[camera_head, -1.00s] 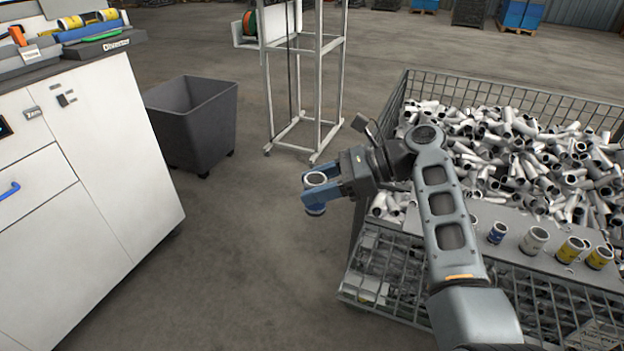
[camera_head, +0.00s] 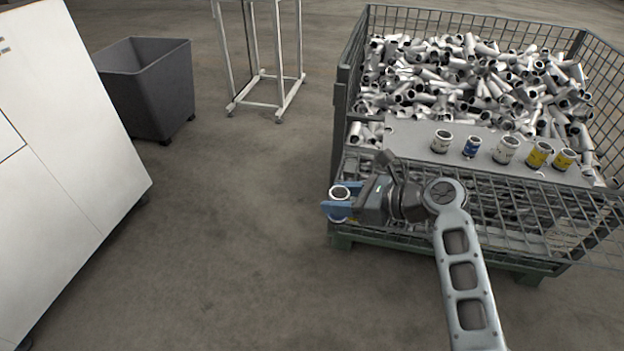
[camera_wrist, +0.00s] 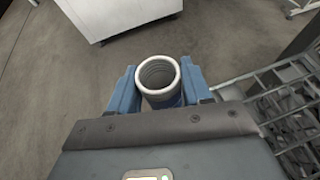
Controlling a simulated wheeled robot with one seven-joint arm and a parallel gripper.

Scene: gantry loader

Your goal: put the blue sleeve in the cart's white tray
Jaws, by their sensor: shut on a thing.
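My gripper (camera_head: 337,208) is shut on a blue sleeve, a short open tube with a white rim (camera_head: 340,191), held upright above the floor just left of the wire cage. In the wrist view the sleeve (camera_wrist: 158,76) sits between the two blue fingers, its open mouth facing up and its blue side partly showing. Another sleeve with a blue band (camera_head: 471,147) stands on the grey board over the cage. The cart and its white tray are not in view.
The wire cage (camera_head: 345,100) of grey tubes fills the right side. Its grey board (camera_head: 405,135) also bears white and yellow sleeves. A white cabinet (camera_head: 60,150), a dark bin (camera_head: 165,90) and a metal frame (camera_head: 262,75) stand left and behind. The middle floor is clear.

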